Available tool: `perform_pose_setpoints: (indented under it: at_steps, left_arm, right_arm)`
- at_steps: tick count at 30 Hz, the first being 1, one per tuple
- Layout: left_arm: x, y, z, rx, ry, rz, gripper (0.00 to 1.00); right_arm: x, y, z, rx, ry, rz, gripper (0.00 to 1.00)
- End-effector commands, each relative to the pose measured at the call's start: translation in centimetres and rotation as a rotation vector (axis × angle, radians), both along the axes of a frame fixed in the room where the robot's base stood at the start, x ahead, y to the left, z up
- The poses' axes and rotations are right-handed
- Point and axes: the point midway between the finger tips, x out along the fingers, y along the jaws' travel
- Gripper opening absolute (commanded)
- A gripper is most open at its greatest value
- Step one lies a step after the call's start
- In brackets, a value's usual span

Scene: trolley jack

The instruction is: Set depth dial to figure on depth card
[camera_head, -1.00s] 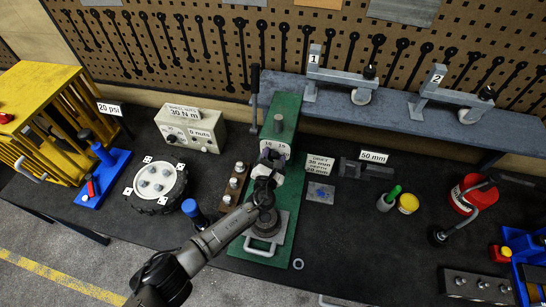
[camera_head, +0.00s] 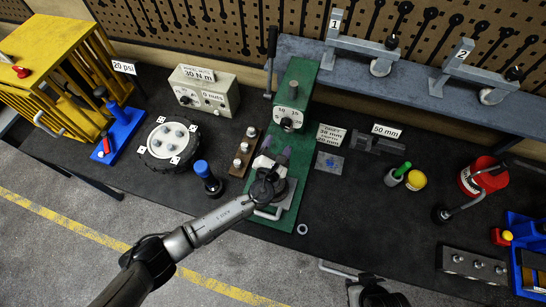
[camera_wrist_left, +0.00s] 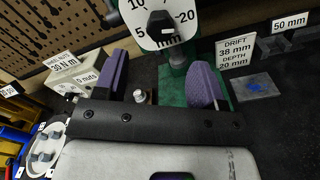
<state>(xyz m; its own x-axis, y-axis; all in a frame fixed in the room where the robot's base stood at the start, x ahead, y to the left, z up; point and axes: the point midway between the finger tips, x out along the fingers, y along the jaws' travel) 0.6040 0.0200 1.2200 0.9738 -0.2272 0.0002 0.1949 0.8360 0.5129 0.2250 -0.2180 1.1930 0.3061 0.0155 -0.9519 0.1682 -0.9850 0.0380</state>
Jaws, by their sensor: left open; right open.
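The depth dial (camera_head: 291,91) is a white face with a dark knob on the green press. In the left wrist view the dial (camera_wrist_left: 165,22) shows 5, 10, 20 and mm, its top cut off. A pale mark shows on the knob; its exact setting is unclear. The depth card (camera_wrist_left: 237,52) reads DRIFT 38 mm, DEPTH 20 mm; it also shows in the head view (camera_head: 330,134). My left gripper (camera_head: 274,155) is open and empty in front of the press, below the dial and apart from it. Its purple-padded fingers (camera_wrist_left: 158,72) stand wide.
The green press (camera_head: 297,73) has a lever at its left. A 30 N m box (camera_head: 204,92) and a bolt rack (camera_head: 243,152) stand left of it. The dark bench front is fairly clear.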

Motion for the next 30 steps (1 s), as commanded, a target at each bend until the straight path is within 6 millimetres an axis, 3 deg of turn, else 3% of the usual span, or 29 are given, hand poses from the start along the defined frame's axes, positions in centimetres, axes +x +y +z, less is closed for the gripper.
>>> perform_pose_setpoints:
  at_steps: [3, 10, 30]
  left_arm:
    - [-1.9, 0.5, -0.1, -0.001, 0.001, -0.001, 0.64]
    - [-4.0, 0.9, -0.1, 0.001, 0.000, -0.001, 0.64]
    - [-4.5, 1.0, 0.0, 0.001, 0.000, 0.000, 0.64]
  right_arm:
    - [0.0, 0.1, -0.1, 0.003, 0.000, -0.002, 0.43]
    - [0.0, 0.2, -0.3, 0.008, 0.000, -0.005, 0.43]
    - [0.0, 0.1, -0.3, 0.003, 0.000, -0.002, 0.43]
